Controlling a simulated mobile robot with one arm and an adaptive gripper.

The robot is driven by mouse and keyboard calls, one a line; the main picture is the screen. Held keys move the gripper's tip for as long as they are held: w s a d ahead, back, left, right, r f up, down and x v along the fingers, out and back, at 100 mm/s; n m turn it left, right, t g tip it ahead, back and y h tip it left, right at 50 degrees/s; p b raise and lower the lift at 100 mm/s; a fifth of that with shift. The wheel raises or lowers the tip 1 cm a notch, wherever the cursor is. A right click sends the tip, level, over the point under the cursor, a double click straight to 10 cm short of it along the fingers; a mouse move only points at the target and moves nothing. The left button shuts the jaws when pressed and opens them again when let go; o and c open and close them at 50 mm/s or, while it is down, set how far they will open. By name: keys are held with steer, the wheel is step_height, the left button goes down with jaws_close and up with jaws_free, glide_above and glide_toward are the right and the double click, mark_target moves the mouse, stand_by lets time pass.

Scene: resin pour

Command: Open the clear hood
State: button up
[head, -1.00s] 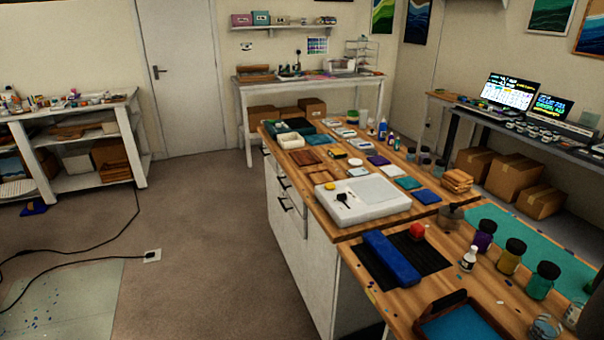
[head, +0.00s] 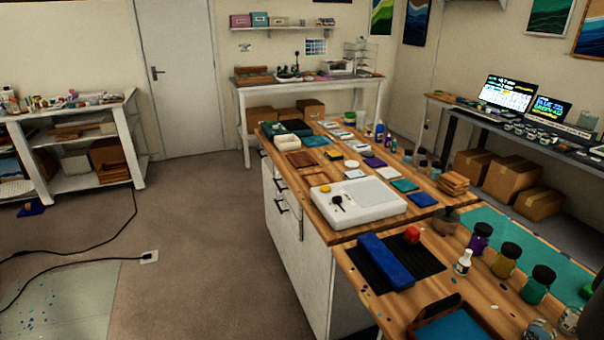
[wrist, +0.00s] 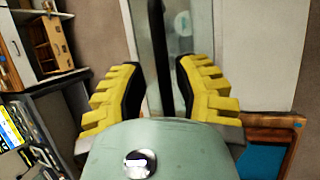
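I cannot clearly identify the clear hood in the head view. In the wrist view, a pale, see-through-looking strip (wrist: 146,45) shows beyond my gripper (wrist: 155,85), with a dark upright bar (wrist: 159,50) in front of it. I cannot tell whether these belong to the hood. My gripper's yellow, ridged fingers with dark pads stand well apart. The bar appears in the gap, with space on both sides and no visible contact. My gripper does not show clearly in the head view.

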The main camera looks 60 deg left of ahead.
steer(key=shift+o, duration=0.7)
steer(key=shift+f, duration=0.15)
steer(key=shift+a, duration=0.1)
steer(key=v, duration=1.2)
